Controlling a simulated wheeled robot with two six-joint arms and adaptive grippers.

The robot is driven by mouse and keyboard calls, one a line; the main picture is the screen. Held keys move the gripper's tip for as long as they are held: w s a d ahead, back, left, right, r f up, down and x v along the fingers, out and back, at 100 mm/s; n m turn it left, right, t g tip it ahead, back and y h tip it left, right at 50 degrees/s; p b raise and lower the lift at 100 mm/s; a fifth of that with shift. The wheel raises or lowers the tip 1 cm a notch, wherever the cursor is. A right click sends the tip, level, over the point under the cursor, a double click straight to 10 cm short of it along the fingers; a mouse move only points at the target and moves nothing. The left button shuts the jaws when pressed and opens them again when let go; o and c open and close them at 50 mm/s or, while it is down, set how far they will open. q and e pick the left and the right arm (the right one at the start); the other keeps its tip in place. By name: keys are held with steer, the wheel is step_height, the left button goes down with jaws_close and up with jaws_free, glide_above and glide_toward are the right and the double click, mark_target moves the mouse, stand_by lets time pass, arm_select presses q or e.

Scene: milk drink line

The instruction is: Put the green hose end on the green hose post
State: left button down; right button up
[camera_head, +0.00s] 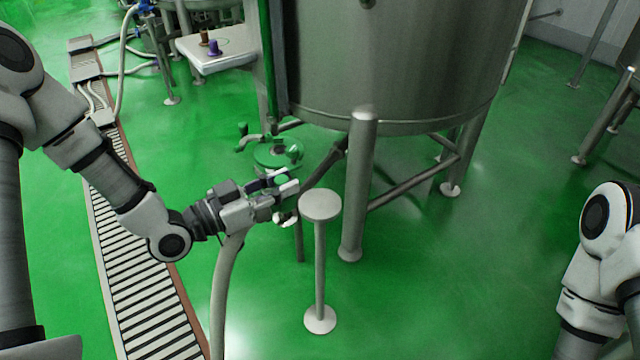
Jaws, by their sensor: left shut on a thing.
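My left gripper (283,190) is shut on the green hose end (282,178), of which only a small green part shows between the fingers. The pale hose (228,275) hangs down from beneath the gripper to the bottom of the picture. A green round top with green fittings (268,157), seemingly the green hose post, stands just behind the gripper, near the tank. The gripper hides part of it, and I cannot tell the exact gap between them. Only part of my right arm shows at the right edge; its gripper is out of view.
A grey round-topped stand (320,205) stands just right of the left gripper. A large steel tank (395,60) on legs stands behind. A white table (235,60) with brown and purple pieces is at upper left. A floor grate (145,290) runs left; green floor is clear at lower right.

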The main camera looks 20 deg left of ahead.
arm_select(q)
steer(key=w+d+f+b, duration=0.1)
steer(key=w, duration=0.2)
steer(key=w+d+f+b, duration=0.1)
steer(key=w+f, duration=0.1)
steer(key=w, duration=0.2)
steer(key=w+d+f+b, duration=0.1)
steer(key=w+d, duration=0.1)
steer(key=w, duration=0.1)
steer(key=shift+w+f, duration=0.15)
steer(key=shift+f, duration=0.15)
steer(key=shift+f, duration=0.15)
steer(key=c, duration=0.9)
jaws_free()
steer(key=shift+c, duration=0.2)
